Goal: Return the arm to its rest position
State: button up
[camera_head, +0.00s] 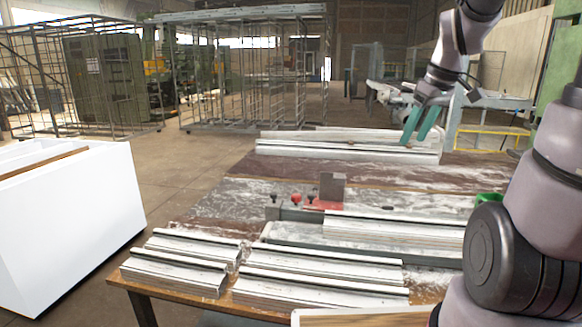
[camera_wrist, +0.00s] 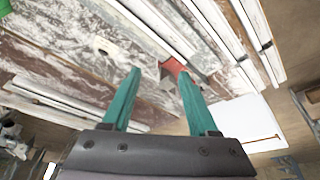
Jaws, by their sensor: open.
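My gripper (camera_head: 420,123) hangs at the upper right in the head view, with its green fingers pointing down, raised over the right end of the rear profiles (camera_head: 345,146). In the wrist view my gripper (camera_wrist: 158,80) is open, its two green fingers apart with nothing between them. The bench (camera_head: 205,205) with the clamp lies beyond the fingertips in that view. The red and grey clamp (camera_head: 332,188) stands at the middle of the bench; it also shows near the right finger in the wrist view (camera_wrist: 172,70). My arm covers the bench's right side.
Several white profiles (camera_head: 325,280) lie along the bench's front edge. A long profile (camera_head: 395,228) lies beside the clamp. A white bin (camera_head: 85,215) stands on the floor at left. A green object (camera_head: 488,199) sits near my arm. Wire cages (camera_head: 255,75) stand far behind.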

jog(key=s+a+r+m+t, duration=0.3)
jog(key=s+r+m, duration=0.4)
jog(key=s, duration=0.5)
jog(key=shift+a+r+m+t, duration=0.2)
jog(key=shift+a+m+t, duration=0.1)
jog(key=shift+a+m, duration=0.65)
jog(key=shift+d, duration=0.15)
